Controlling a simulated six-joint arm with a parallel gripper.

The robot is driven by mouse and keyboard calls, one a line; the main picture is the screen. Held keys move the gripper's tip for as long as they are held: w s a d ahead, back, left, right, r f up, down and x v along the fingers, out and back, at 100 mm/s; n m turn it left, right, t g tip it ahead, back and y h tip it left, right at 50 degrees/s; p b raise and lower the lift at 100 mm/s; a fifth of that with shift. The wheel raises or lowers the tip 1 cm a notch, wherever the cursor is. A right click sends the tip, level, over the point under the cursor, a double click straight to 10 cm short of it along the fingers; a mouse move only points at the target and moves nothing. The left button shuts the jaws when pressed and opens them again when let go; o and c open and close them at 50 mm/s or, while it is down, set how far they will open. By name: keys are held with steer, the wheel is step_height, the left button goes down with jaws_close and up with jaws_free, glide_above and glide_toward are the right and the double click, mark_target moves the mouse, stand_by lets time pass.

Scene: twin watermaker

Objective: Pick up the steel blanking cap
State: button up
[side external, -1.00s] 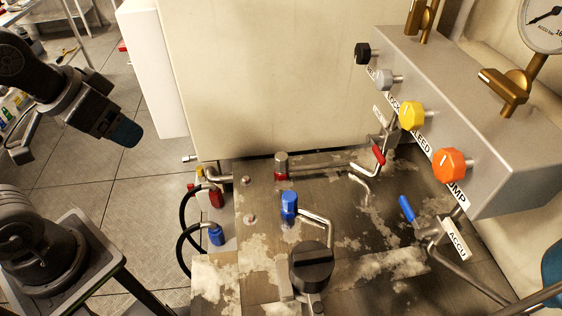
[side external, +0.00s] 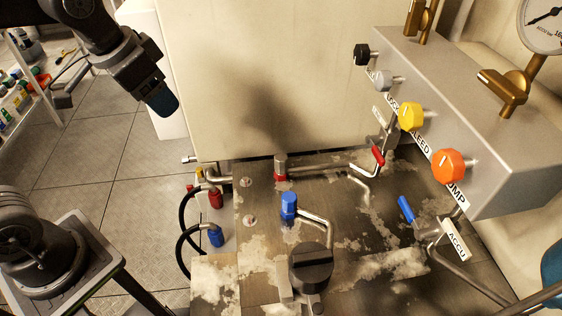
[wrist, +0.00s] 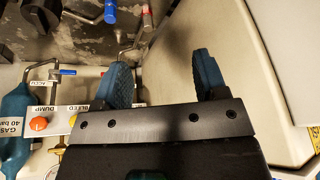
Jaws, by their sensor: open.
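A short steel cap (side external: 281,161) stands upright on a red-collared fitting at the back edge of the metal deck, close to the pale wall. In the wrist view, what looks like this cap (wrist: 147,21) is small near the top, beyond the fingertips. My gripper (side external: 163,101) hangs in the air at the upper left of the side view, well apart from the cap. In the wrist view, its two blue fingers are spread with nothing between them (wrist: 162,73).
A blue-capped fitting (side external: 289,206) and a black knob (side external: 311,267) rise from the deck (side external: 340,225). A grey panel with coloured knobs (side external: 470,120) overhangs the right. The pale wall (side external: 265,75) stands behind. Red (side external: 215,198) and blue (side external: 215,236) hose couplings sit at the left edge.

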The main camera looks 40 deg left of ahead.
steer(key=w+d+f+m+g, duration=0.1)
steer(key=w+d+f+m, duration=0.1)
steer(key=w, duration=0.4)
steer(key=w+d+f+m+g, duration=0.1)
steer(key=w+d, duration=0.1)
steer(key=w, duration=0.4)
steer(key=m+g, duration=0.2)
steer(key=m, duration=0.2)
glide_above(281, 157)
step_height(281, 157, down, 12)
step_height(281, 157, down, 13)
steer(key=shift+f, duration=0.1)
steer(key=shift+c, duration=0.5)
steer(key=c, duration=1.1)
